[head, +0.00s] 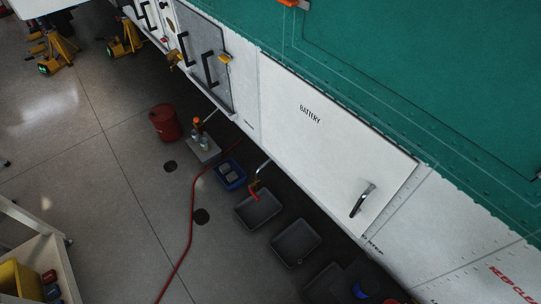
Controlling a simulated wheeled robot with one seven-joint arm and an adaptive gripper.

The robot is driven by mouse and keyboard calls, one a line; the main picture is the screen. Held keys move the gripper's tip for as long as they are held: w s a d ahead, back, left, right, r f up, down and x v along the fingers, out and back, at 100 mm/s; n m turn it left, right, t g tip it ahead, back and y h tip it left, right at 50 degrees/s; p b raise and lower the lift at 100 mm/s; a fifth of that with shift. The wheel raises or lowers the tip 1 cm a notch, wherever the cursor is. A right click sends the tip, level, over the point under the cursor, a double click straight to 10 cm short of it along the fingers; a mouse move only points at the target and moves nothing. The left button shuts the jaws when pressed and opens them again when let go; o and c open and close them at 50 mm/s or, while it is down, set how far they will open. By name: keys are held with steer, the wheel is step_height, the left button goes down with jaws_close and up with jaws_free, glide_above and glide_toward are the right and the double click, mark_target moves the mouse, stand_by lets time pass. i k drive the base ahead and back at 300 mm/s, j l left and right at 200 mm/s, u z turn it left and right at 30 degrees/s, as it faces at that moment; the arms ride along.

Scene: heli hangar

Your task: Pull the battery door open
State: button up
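The battery door (315,150) is a large white panel marked "BATTERY" on the lower side of the green and white helicopter body. It looks shut, lying about flush with the panels around it. Its handle (362,200), a metal bar with a dark part, sits near the door's lower right end. Nothing touches the handle. I see no gripper in the head view, so its state is hidden.
Under the body stand grey trays (296,243), a blue tray (230,174) and a red can (164,122). A red hose (191,225) crosses the floor. A cart (40,250) stands at lower left. Yellow jacks (62,48) stand at upper left. The left floor is mostly clear.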

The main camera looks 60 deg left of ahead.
mark_target(354, 171)
steer(key=u, duration=1.9)
steer(key=k+l, duration=0.4)
steer(key=l+u, duration=0.05)
steer(key=l, duration=0.1)
